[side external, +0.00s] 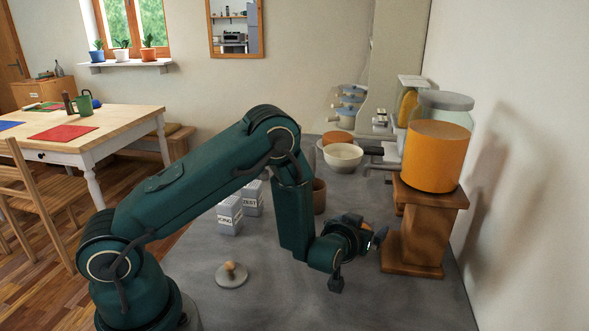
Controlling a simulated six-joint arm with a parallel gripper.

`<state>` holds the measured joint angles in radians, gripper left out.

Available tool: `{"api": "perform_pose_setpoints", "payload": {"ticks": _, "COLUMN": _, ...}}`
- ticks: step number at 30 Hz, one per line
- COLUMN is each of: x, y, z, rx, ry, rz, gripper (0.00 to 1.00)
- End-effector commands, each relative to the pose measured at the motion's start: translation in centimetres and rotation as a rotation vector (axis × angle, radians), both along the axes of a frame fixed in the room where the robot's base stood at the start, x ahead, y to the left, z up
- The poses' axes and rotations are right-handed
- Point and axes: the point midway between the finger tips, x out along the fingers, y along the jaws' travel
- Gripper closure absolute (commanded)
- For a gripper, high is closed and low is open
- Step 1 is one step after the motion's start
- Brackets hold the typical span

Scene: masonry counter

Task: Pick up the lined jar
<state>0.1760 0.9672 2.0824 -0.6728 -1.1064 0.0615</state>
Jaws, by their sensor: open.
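No jar with clear lines on it stands out, so I cannot tell for sure which thing is the lined jar. A clear glass jar (446,104) with a grey top stands at the right, partly hidden behind a plain orange cylinder (431,158). Both are by the wooden stand (418,232); the cylinder rests on its top. My gripper (372,240) is low over the grey counter, just left of the stand and below the cylinder's level. It is open, and I see nothing held in it. Its fingers are small and partly hidden by the wrist.
A white bowl (343,158), a brown cup (319,197) and two lettered grey boxes (230,215) stand behind or beside my arm. A round lid with a knob (232,275) lies in front. The wall (520,180) is close on the right. The front counter (390,305) is clear.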

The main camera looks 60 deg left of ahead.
Motion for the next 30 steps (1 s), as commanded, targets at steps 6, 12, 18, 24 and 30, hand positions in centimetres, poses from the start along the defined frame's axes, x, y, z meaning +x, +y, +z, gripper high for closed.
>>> {"api": "perform_pose_setpoints", "payload": {"ticks": 6, "x": 0.21, "y": 0.12, "z": -0.12, "rx": 0.0, "ry": 0.001, "rz": 0.0, "gripper": 0.0}}
{"api": "perform_pose_setpoints", "payload": {"ticks": 12, "x": 0.2, "y": 0.11, "z": -0.1, "rx": 0.0, "ry": 0.001, "rz": 0.0, "gripper": 0.42}}
{"api": "perform_pose_setpoints", "payload": {"ticks": 18, "x": 0.19, "y": 0.11, "z": -0.09, "rx": 0.0, "ry": 0.001, "rz": 0.0, "gripper": 1.0}}
{"api": "perform_pose_setpoints", "payload": {"ticks": 24, "x": 0.27, "y": 0.1, "z": 0.06, "rx": 0.001, "ry": -0.004, "rz": 0.0, "gripper": 1.0}}
{"api": "perform_pose_setpoints", "payload": {"ticks": 30, "x": 0.28, "y": 0.1, "z": 0.24, "rx": 0.0, "ry": -0.005, "rz": 0.0, "gripper": 1.0}}
